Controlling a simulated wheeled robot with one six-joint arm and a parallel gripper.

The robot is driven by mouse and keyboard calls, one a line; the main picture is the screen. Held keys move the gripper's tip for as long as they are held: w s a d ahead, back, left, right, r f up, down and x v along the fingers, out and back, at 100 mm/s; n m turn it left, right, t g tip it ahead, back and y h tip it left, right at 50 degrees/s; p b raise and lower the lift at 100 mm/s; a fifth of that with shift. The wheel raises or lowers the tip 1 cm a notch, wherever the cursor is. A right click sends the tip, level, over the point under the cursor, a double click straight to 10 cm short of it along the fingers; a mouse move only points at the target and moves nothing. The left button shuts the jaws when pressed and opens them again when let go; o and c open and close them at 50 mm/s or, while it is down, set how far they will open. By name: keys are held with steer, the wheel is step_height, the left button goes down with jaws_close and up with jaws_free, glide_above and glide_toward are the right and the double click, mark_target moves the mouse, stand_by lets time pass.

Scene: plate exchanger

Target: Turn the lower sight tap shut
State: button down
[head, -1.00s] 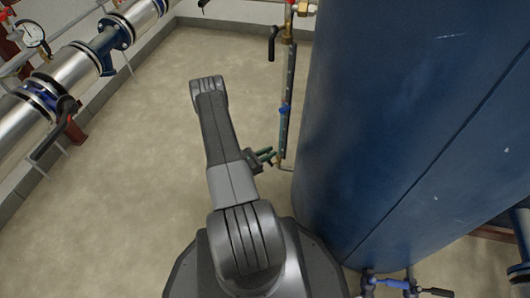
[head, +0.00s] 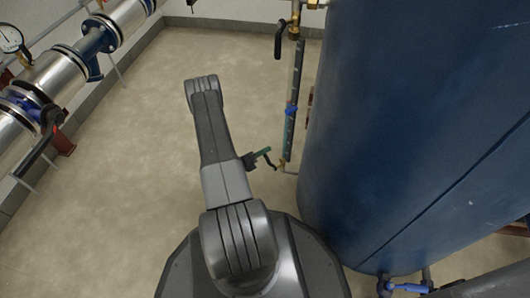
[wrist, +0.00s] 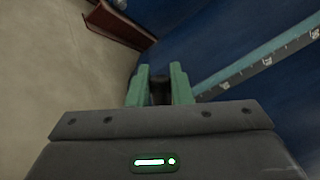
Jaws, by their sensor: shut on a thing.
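The sight gauge, an upright tube with a marked scale (head: 293,110), stands beside the blue tank. The lower sight tap (head: 282,163) is a small brass fitting at its foot, partly hidden by my gripper. My gripper (head: 268,158) has green fingers and is at the tap, just left of the gauge. In the wrist view the fingers (wrist: 160,88) are shut on a dark piece, which I take to be the tap's handle (wrist: 160,92). The angle of the handle is hard to tell. The scale strip (wrist: 255,65) runs up to the right in the wrist view.
The large blue tank (head: 410,130) stands close on the right of my arm. The upper tap (head: 294,30) has a black handle (head: 278,40) hanging down. Silver pipes (head: 60,75) with a gauge (head: 10,38) run along the left. The floor (head: 120,180) between is clear.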

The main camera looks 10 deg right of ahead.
steer(key=shift+w+a+f+n, duration=0.1)
steer(key=shift+w+f+n, duration=0.1)
steer(key=shift+f+n, duration=0.75)
steer(key=shift+w+a+f+n, duration=0.1)
steer(key=shift+w+f+n, duration=0.15)
steer(key=shift+f+n, duration=0.7)
steer(key=shift+w+a+f+n, duration=0.15)
steer(key=shift+f+n, duration=0.25)
steer(key=shift+n, duration=1)
steer(key=c, duration=1.3)
jaws_free()
steer(key=p+v, duration=0.3)
steer(key=v, duration=1)
steer(key=shift+a, duration=0.35)
steer(key=shift+s+d+f, duration=0.1)
steer(key=shift+d, duration=0.05)
